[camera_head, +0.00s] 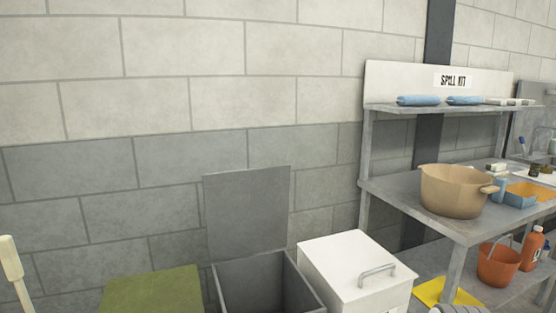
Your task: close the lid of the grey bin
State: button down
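The grey bin (297,284) stands at the bottom middle, and its lower part is cut off by the picture's edge. Its grey lid (247,212) stands upright at the bin's back edge, in front of the wall, so the bin is open. The dark inside shows, but its bottom is out of view. My gripper is not in view.
A white bin with a shut, handled lid (345,259) stands close at the grey bin's right. A green-topped box (152,291) is at its left. A steel bench (400,194) at right holds a tan pot (450,190). A pale handle (12,266) rises at far left.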

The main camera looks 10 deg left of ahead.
aim_at(247, 210)
jog(key=u, duration=0.5)
jog(key=i, duration=0.85)
jog(key=u, duration=0.5)
jog(key=k, duration=0.95)
jog(key=u, duration=0.15)
jog(key=i, duration=0.95)
jog(key=z, duration=0.05)
